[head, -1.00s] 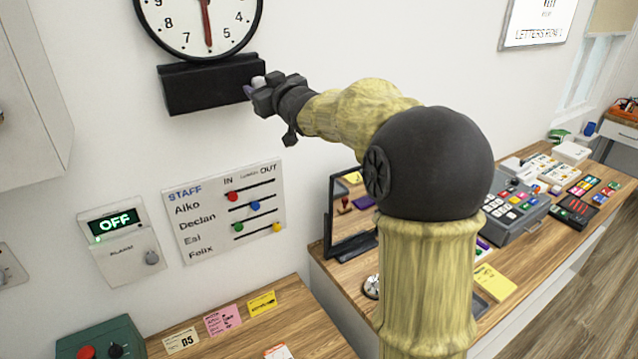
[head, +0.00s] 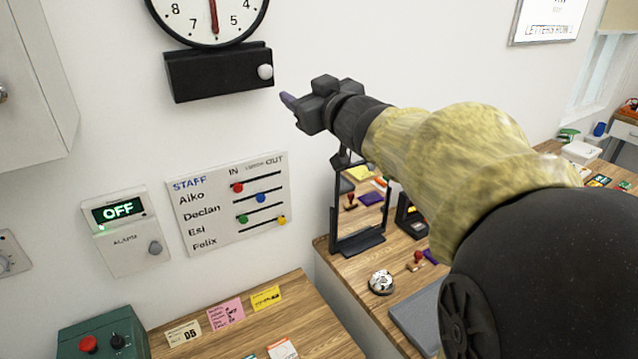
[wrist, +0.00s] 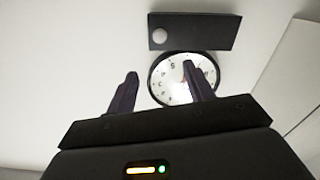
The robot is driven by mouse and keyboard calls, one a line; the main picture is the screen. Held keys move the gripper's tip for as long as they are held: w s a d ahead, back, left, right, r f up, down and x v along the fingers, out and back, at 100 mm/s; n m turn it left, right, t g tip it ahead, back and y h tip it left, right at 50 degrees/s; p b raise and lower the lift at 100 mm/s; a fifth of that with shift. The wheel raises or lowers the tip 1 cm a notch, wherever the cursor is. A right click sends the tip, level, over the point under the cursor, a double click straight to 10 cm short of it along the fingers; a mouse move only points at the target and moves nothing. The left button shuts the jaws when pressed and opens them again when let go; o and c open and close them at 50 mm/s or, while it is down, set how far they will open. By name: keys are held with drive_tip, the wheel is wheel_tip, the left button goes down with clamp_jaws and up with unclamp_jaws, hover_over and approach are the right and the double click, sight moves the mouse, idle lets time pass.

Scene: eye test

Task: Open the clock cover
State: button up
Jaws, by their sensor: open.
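A round white wall clock (head: 215,15) with a black rim shows at the top left of the head view, its top cut off. Directly below it is a black box-like cover (head: 215,75) with a round white knob (head: 265,72) at its right end. The cover looks closed. My gripper (head: 287,100) is open and empty, to the right of the knob and apart from it. In the wrist view, the clock (wrist: 165,90) appears partly behind my fingers (wrist: 160,74), and the cover (wrist: 210,32) and knob (wrist: 160,36) show above them, clear of the fingers.
A staff board (head: 228,205) and an alarm panel (head: 125,230) are on the wall below. A grey cabinet (head: 35,80) hangs at the left. A mirror (head: 358,210) stands on the desk under my arm. The wall around my gripper is bare.

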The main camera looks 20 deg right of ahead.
wheel_tip(320, 180, down, 18)
drive_tip(key=s+d+m+g+h+b, duration=0.1)
drive_tip(key=d+m+g+h+b, duration=0.1)
drive_tip(key=m+g+h+b, duration=0.1)
drive_tip(key=shift+s+m+g+h, duration=0.4)
drive_tip(key=shift+g, duration=0.1)
drive_tip(key=shift+f, duration=0.15)
drive_tip(key=s+a+f+g, duration=0.1)
drive_tip(key=s+f+g, duration=0.2)
drive_tip(key=s+f, duration=0.3)
drive_tip(key=s+a+f+g, duration=0.2)
drive_tip(key=s+f+g, duration=0.2)
drive_tip(key=f, duration=0.5)
drive_tip(key=s+a+f+m+g, duration=0.1)
drive_tip(key=s+a+f+g, duration=0.1)
drive_tip(key=s+f+g, duration=0.2)
drive_tip(key=s+f, duration=0.3)
drive_tip(key=s, duration=0.1)
drive_tip(key=shift+s+a+f, duration=0.2)
drive_tip(key=shift+a+f, duration=0.05)
drive_tip(key=shift+f, duration=0.05)
drive_tip(key=shift+w, duration=0.1)
drive_tip(key=c, duration=0.3)
drive_tip(key=shift+w, duration=0.1)
drive_tip(key=shift+c, duration=0.2)
